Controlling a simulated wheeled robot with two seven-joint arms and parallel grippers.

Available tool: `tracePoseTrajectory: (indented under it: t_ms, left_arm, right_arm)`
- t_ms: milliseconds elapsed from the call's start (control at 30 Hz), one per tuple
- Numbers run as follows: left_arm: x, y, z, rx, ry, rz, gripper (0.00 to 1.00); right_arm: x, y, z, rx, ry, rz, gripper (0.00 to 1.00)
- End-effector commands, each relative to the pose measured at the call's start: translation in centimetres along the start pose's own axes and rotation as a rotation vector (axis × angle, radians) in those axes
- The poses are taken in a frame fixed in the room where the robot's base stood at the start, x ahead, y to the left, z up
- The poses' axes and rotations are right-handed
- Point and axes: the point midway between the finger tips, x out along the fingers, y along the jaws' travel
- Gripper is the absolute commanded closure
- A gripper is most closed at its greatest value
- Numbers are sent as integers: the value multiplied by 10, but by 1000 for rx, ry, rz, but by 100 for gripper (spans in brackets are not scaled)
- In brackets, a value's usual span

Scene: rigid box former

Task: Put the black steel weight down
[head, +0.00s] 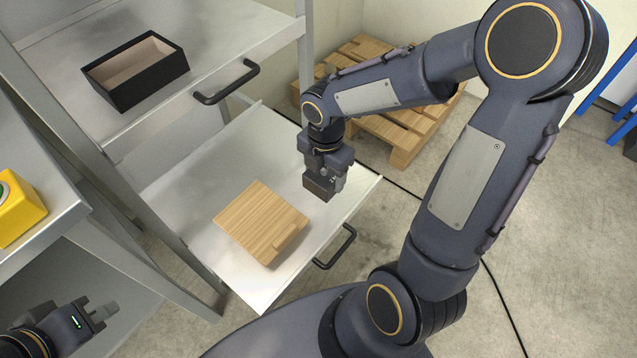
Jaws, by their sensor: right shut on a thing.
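My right gripper (324,176) points down over the back right part of the pulled-out lower metal shelf (190,178). It is shut on a small dark block, the black steel weight (319,189), which shows just below the jaws. I cannot tell whether the weight touches the shelf or hangs a little above it. My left gripper (100,315) is low at the bottom left, away from the shelf, and its jaw opening cannot be made out.
A wooden box or board (255,215) lies on the lower shelf, left of and nearer than the weight. An open black box (135,72) stands on the upper shelf. A black handle (336,247) is on the lower shelf's front. A pallet (395,128) is behind.

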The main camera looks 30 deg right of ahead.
Motion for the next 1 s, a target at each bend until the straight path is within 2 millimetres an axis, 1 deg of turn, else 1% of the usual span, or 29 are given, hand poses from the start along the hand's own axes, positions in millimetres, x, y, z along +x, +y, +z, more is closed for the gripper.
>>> tracePoseTrajectory:
  t_ms: [33, 267, 400, 600, 867, 1000]
  left_arm:
    - [4, -2, 2, 0, 0, 0, 100]
    - [12, -6, 6, 0, 0, 0, 100]
    - [20, -9, 10, 0, 0, 0, 100]
    - [25, -11, 13, 0, 0, 0, 100]
    - [27, -12, 14, 0, 0, 0, 100]
    - [32, -14, 16, 0, 0, 0, 100]
  right_arm:
    - [5, 8, 9, 4, -2, 5, 100]
    - [24, 33, 44, 4, -2, 6, 100]
    - [47, 42, 57, 2, -2, 3, 100]
    - [65, 53, 71, 0, -3, 6, 100]
    - [73, 57, 77, 1, -3, 6, 100]
    - [85, 61, 83, 0, -3, 5, 100]
